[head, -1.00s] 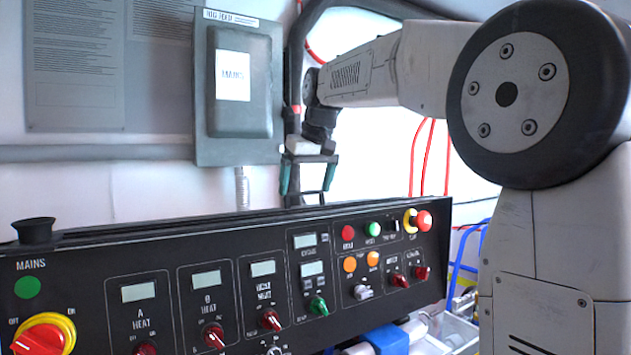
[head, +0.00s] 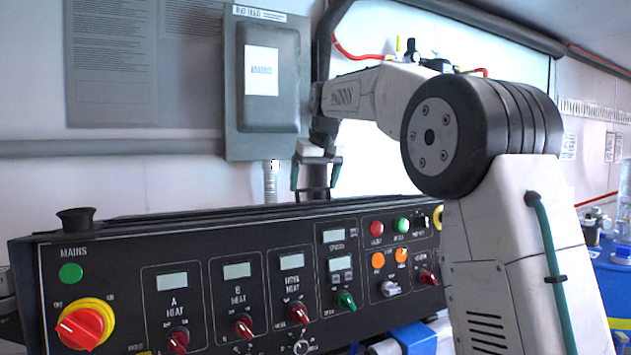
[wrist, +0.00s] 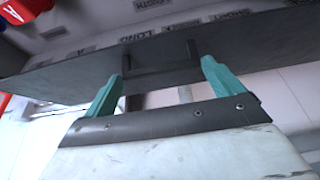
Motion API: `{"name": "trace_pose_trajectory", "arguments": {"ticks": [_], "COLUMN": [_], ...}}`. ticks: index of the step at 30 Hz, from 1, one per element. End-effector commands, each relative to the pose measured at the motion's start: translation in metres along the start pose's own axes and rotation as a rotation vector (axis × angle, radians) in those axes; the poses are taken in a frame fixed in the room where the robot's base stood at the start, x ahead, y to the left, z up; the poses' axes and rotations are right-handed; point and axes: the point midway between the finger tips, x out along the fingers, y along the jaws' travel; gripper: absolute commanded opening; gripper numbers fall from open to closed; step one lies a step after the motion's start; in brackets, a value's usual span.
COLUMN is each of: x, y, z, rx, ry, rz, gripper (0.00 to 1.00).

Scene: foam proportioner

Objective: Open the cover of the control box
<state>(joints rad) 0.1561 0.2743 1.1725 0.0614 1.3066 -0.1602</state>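The control box (head: 120,255) is a long black panel with displays, knobs and buttons across the lower left of the head view. The fingers of my gripper (head: 316,176) point down just behind its top edge, and their lower ends are partly hidden there. In the wrist view, the two teal fingers of my gripper (wrist: 163,75) are spread apart. A dark U-shaped handle (wrist: 160,72) on a dark panel edge shows between and just beyond them. I cannot tell whether either finger touches it. The cover looks down; no gap is visible.
A red-and-yellow rotary switch (head: 82,325) is at the panel's left. Blue drums (head: 615,285) stand at the far right.

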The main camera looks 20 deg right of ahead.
Motion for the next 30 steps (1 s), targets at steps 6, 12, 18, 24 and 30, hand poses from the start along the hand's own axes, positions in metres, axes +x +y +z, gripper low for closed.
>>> {"name": "trace_pose_trajectory", "arguments": {"ticks": [6,12,18,24,30], "x": [-0.001,-0.017,-0.052,-0.074,-0.079], "y": [0.000,0.000,0.000,0.000,0.000], "z": [0.000,0.000,-0.001,0.000,0.000], "rx": [0.000,0.000,0.000,0.000,0.000], "ry": [0.000,0.002,0.003,0.001,0.000], "rz": [0.000,0.000,0.001,0.000,0.000], "gripper": [1.00,1.00,1.00,1.00,1.00]}}
